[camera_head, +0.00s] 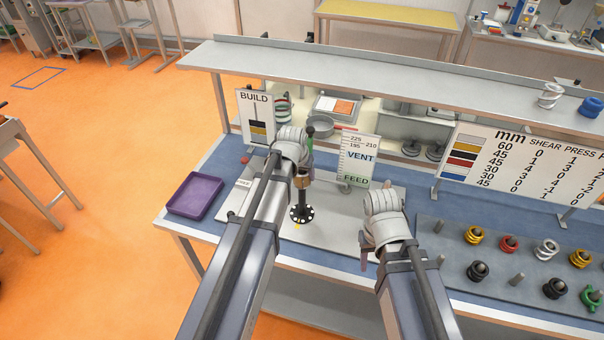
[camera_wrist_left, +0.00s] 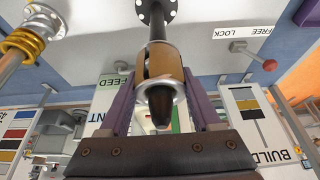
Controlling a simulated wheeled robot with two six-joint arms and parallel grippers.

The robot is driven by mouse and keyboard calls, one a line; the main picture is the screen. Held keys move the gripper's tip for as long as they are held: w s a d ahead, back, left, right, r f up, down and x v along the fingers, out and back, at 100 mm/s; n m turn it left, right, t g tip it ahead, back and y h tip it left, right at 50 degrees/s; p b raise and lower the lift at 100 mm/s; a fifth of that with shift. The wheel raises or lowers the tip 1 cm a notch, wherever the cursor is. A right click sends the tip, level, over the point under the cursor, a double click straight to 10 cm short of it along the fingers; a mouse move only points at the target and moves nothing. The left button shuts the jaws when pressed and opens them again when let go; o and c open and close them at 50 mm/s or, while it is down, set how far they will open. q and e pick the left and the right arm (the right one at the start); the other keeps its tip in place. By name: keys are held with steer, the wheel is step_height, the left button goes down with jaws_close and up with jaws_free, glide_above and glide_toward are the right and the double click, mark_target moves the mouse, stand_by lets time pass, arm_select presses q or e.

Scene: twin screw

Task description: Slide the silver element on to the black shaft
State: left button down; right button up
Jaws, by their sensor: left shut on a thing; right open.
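The black shaft (camera_head: 302,203) stands upright on a round flange dotted with white on the light plate. Its dark tapered tip (camera_wrist_left: 161,112) points toward the camera in the left wrist view. That brown side also shows in the head view (camera_head: 303,182).
A purple tray (camera_head: 195,194) lies left. The BUILD card (camera_head: 256,117) and the VENT/FEED sign (camera_head: 359,158) stand behind the shaft. A grey board (camera_head: 500,265) at right holds several coloured rings and posts. A red-knobbed lever (camera_wrist_left: 268,65) is near the shaft.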

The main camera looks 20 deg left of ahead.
mark_target(300, 175)
arm_select(q)
steer(key=shift+f+b, duration=1.8)
steer(key=shift+f, duration=0.15)
steer(key=shift+c, duration=2.2)
jaws_free()
steer(key=shift+r, duration=0.2)
steer(key=o, duration=0.4)
steer(key=shift+p, duration=0.3)
steer(key=p+v, duration=0.7)
steer(key=shift+s+r, duration=0.2)
steer(key=shift+r, duration=0.1)
